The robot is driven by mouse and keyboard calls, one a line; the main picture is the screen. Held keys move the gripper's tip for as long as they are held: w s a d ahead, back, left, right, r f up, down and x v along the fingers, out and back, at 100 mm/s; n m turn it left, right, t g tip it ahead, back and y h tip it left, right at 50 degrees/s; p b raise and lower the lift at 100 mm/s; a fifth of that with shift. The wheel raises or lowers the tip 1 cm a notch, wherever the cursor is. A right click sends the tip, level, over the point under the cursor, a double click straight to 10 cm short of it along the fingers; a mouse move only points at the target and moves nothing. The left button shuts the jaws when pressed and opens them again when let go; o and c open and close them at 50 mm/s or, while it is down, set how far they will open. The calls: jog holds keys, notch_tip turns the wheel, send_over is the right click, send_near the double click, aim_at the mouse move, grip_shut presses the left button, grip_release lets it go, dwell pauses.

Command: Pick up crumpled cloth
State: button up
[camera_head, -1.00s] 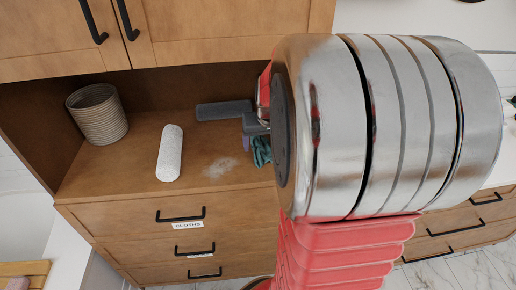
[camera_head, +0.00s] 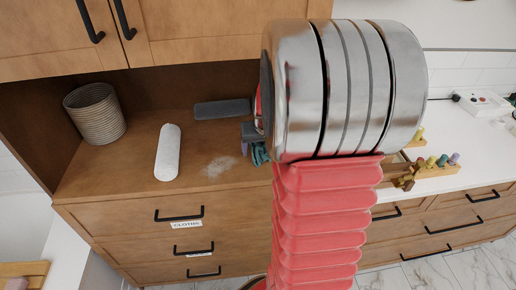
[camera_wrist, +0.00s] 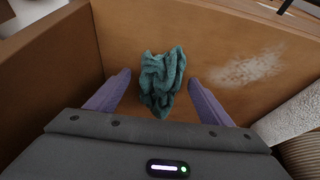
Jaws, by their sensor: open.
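The crumpled cloth (camera_wrist: 162,80) is dark teal and lies on the wooden shelf surface in the wrist view. In the head view only a small part of the cloth (camera_head: 260,155) shows beside my arm, which hides the rest. My gripper (camera_wrist: 158,84) is open, with one purple finger to the left of the cloth and one to the right. The cloth lies between and just beyond the fingertips, and I cannot tell whether they touch it. In the head view my gripper (camera_head: 246,147) is mostly hidden behind my arm.
A white roll (camera_head: 168,152), a ribbed basket (camera_head: 95,114) and a dark grey block (camera_head: 222,109) stand or lie on the shelf. A pale powdery patch (camera_head: 220,167) lies near the cloth. Cabinet doors (camera_head: 170,30) hang above. A white counter (camera_head: 470,150) with small pegs is at right.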

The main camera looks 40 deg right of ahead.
jog(key=shift+w+d+f, duration=0.1)
jog(key=shift+w+f, duration=0.05)
jog(key=shift+f, duration=0.3)
jog(key=shift+c, duration=0.7)
jog(key=c, duration=1.1)
